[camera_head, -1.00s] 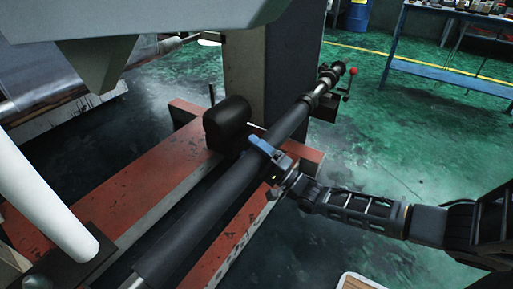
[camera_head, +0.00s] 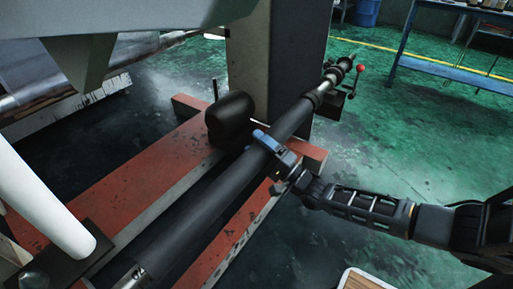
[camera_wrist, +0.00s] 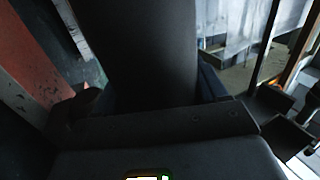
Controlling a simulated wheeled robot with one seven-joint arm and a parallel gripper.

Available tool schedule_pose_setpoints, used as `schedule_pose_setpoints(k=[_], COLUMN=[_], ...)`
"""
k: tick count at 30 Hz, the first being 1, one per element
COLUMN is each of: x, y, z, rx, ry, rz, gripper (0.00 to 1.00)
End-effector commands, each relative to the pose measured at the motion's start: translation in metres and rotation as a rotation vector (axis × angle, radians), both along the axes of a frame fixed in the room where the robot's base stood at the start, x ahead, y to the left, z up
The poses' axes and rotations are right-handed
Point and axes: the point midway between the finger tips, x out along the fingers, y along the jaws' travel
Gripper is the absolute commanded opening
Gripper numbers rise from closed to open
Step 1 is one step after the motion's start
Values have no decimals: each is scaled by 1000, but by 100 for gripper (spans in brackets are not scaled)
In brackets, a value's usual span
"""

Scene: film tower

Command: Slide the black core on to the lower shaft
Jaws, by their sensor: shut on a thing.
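The black core (camera_head: 205,205) is a long dark tube lying slanted from lower left to upper right in the head view. The lower shaft (camera_head: 131,279) shows as bare metal at the core's near end, and a metal part with collars (camera_head: 329,82) shows beyond its far end. The core appears to be around the shaft; its inside is hidden. My gripper (camera_head: 268,146), with a blue finger, is shut on the core toward its far part. In the wrist view the core (camera_wrist: 145,45) fills the middle, with dark gripper parts below it.
A red frame beam (camera_head: 150,190) runs beside the core, and a black rounded block (camera_head: 229,118) stands close to it. A grey upright (camera_head: 270,65) rises behind. A red-knobbed lever (camera_head: 357,78) is near the far end.

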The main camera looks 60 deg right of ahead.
Motion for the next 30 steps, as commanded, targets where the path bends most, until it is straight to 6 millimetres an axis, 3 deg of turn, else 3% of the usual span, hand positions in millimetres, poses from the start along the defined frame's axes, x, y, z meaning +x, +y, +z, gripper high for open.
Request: schedule_pose_setpoints(k=[14, 15, 24, 30], x=[0, 0, 0, -1], y=[-13, -13, -12, -12], z=[1, 1, 1, 0], rx=[1, 2, 1, 0], ry=[-3, -2, -2, 1], rz=[-1, -1, -1, 0], gripper=[0, 73, 100, 100])
